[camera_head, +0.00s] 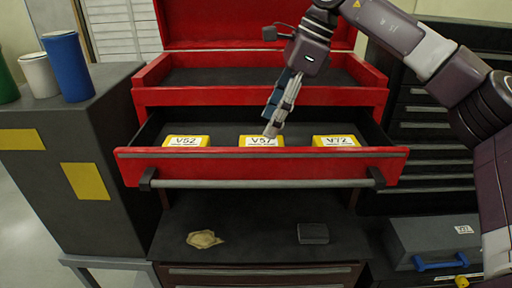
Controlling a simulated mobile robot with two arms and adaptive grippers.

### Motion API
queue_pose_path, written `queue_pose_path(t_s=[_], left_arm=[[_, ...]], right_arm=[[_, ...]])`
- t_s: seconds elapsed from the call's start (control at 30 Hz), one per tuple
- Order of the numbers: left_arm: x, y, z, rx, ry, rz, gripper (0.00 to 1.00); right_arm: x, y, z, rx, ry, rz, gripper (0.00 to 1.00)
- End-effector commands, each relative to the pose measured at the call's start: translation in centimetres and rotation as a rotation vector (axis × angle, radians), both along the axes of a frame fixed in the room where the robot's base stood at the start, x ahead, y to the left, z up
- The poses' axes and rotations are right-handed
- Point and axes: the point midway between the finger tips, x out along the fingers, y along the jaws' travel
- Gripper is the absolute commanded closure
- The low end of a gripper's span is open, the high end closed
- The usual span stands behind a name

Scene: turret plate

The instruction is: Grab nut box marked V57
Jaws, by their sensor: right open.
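The yellow nut box marked V57 (261,141) sits in the middle of the open red drawer (262,166), its white label facing up. A box marked V52 (186,141) lies to its left and one marked V72 (336,141) to its right. My right gripper (271,128) reaches down from the upper right, with its fingertips just over the back part of the V57 box. Its fingers are open. I cannot tell whether they touch the box. My left gripper is not in view.
The red tool chest's top tray (245,77) is behind the drawer. Below are a crumpled tan cloth (204,239) and a dark block (313,233). A dark cabinet at left bears a blue cup (67,66) and a white cup (39,75). A grey toolbox (430,238) is at lower right.

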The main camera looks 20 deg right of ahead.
Motion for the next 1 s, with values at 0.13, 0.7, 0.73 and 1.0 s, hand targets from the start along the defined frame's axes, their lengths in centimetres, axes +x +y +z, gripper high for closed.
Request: queue_pose_path(t_s=[0.13,0.7,0.73,1.0], left_arm=[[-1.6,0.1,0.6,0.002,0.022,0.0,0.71],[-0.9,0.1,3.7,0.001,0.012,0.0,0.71],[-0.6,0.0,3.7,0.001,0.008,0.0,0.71],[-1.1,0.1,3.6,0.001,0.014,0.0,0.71]], right_arm=[[0.1,0.5,-1.3,-0.001,0.001,0.0,0.46],[1.0,2.3,-6.9,0.002,0.0,-0.002,0.46],[1.0,2.3,-6.9,0.002,0.0,-0.002,0.46],[1.0,2.3,-7.0,0.002,0.0,-0.002,0.46]])
